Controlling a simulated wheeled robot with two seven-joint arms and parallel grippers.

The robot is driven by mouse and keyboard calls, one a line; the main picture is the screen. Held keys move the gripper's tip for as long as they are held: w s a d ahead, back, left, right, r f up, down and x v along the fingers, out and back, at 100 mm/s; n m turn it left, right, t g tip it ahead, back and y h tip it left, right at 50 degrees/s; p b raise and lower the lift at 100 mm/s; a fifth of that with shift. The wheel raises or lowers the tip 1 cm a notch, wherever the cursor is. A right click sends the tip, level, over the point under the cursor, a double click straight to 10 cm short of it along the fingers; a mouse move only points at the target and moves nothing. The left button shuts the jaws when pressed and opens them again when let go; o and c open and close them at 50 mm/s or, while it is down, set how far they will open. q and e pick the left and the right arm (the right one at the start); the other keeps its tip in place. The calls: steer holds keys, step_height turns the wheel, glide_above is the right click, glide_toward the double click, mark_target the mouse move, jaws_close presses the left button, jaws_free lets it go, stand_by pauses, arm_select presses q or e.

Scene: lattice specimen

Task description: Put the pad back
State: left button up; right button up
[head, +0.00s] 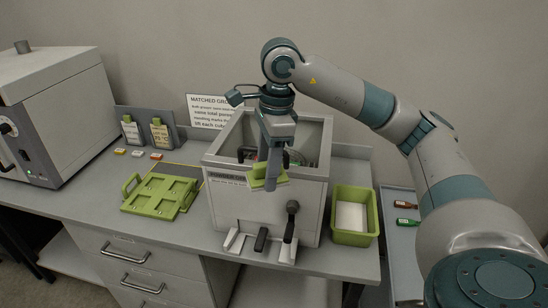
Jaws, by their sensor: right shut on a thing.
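My right gripper (272,168) reaches down at the front of the open grey box (262,208). It is shut on a green piece (264,184), held against or just before the box's upper front wall. I cannot tell whether the piece touches the wall. It may be the pad, but its underside is hidden. A flat white piece (351,216) lies in a green bin (368,238) right of the box. My left gripper is out of view.
A green tray (160,194) with recesses lies left of the box. Black and white levers (261,239) stick out at the box's front. A grey-white machine (60,115) stands at the far left. Two bottles (406,205) lie on a lower surface at right.

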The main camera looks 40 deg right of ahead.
steer(key=s+a+f+n+g+b, duration=0.1)
steer(key=s+a+f+n+b, duration=0.1)
steer(key=a+f+n, duration=0.5)
steer(key=s+a+f+n+g+h+b, duration=0.1)
steer(key=s+a+f+n+b, duration=0.2)
steer(key=f+n, duration=0.9)
steer(key=a+n+b, duration=0.1)
steer(key=a+n, duration=0.2)
steer(key=shift+a, duration=0.4)
steer(key=shift+s+d, duration=0.15)
